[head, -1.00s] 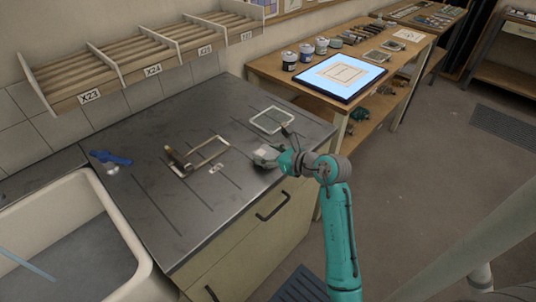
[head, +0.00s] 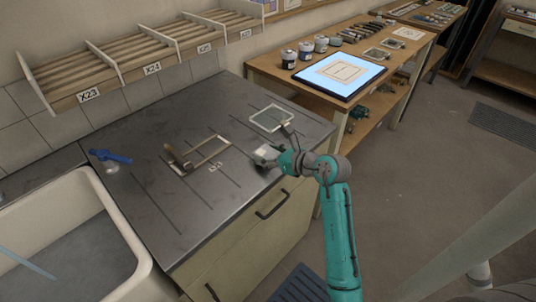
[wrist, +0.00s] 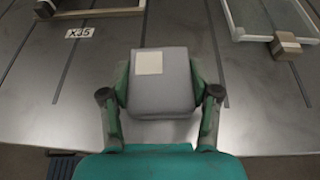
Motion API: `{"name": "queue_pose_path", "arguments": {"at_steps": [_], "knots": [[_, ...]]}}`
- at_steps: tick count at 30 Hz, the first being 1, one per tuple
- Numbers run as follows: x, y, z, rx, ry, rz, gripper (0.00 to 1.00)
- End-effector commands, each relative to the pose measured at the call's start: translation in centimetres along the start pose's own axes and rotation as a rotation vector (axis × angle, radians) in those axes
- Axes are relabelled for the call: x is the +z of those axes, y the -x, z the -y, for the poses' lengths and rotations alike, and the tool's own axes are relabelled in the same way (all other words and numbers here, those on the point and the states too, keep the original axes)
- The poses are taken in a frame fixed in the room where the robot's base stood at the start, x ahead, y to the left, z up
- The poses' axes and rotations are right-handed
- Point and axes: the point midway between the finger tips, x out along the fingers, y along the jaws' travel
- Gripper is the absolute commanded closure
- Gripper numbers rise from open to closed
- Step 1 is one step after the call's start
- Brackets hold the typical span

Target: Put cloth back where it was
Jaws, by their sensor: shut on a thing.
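The cloth looks like a grey folded pad (wrist: 160,92) with a pale square patch on top. My gripper (wrist: 161,82) has one finger on each side of it and is shut on it in the wrist view. In the head view the cloth (head: 264,152) is at the end of my arm, over the front right part of the dark metal counter (head: 120,180). I cannot tell whether its underside touches the counter. A small white X25 label (wrist: 80,33) lies on the counter to the upper left of the cloth in the wrist view.
A framed glass pane (head: 271,119) with a block on its edge lies behind my gripper. An open frame with a wooden block (head: 178,160) lies to the left. A blue tool (head: 110,156) lies near the sink (head: 95,182). The counter's front edge is close to the gripper.

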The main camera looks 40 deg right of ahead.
Motion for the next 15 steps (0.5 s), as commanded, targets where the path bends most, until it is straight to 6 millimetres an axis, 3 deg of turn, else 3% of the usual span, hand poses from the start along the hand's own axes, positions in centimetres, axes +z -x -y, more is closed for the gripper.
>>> {"name": "queue_pose_path", "arguments": {"at_steps": [15], "knots": [[-0.42,-0.18,-0.01,0.000,0.000,0.000,0.78]]}}
